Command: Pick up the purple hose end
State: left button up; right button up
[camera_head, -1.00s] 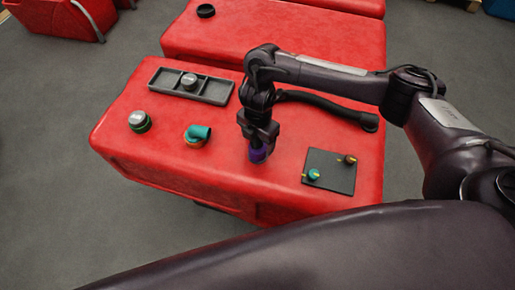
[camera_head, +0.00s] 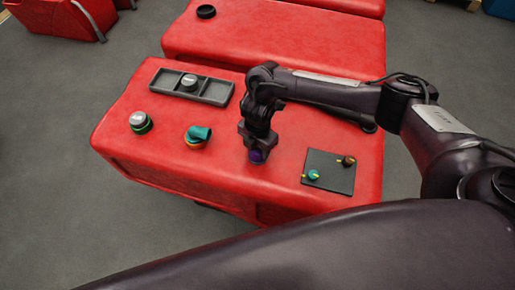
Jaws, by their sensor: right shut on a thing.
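The purple hose end (camera_head: 257,157) is at the front middle of the red tank top. Only its lower part shows below my right gripper (camera_head: 257,152). My right gripper points down and is shut on the purple hose end; its fingers and wrist hide the upper part. I cannot tell whether the purple end touches the red surface. A black hose (camera_head: 369,123) lies on the tank behind my right arm, mostly hidden by it. My left gripper is not in view.
The red tank (camera_head: 220,175) holds a grey compartment tray (camera_head: 213,91), a green-ringed grey cap (camera_head: 140,122), a teal elbow fitting (camera_head: 199,133) and a dark panel (camera_head: 328,182) with two small knobs. Another red tank (camera_head: 270,35) with a black ring (camera_head: 206,11) stands behind.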

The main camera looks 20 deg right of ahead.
jog(key=shift+w+r, duration=0.1)
jog(key=shift+r, duration=0.35)
notch_tip(320, 180, up, 22)
jog(key=p, duration=0.7)
jog(key=w+d, duration=0.4)
jog(key=w, duration=0.1)
jog(key=w+d+b, duration=0.1)
jog(key=w+d, duration=0.8)
jog(key=w, duration=0.2)
jog(key=shift+d, duration=0.2)
dwell(1.3)
jog(key=shift+r, duration=0.1)
dwell(0.3)
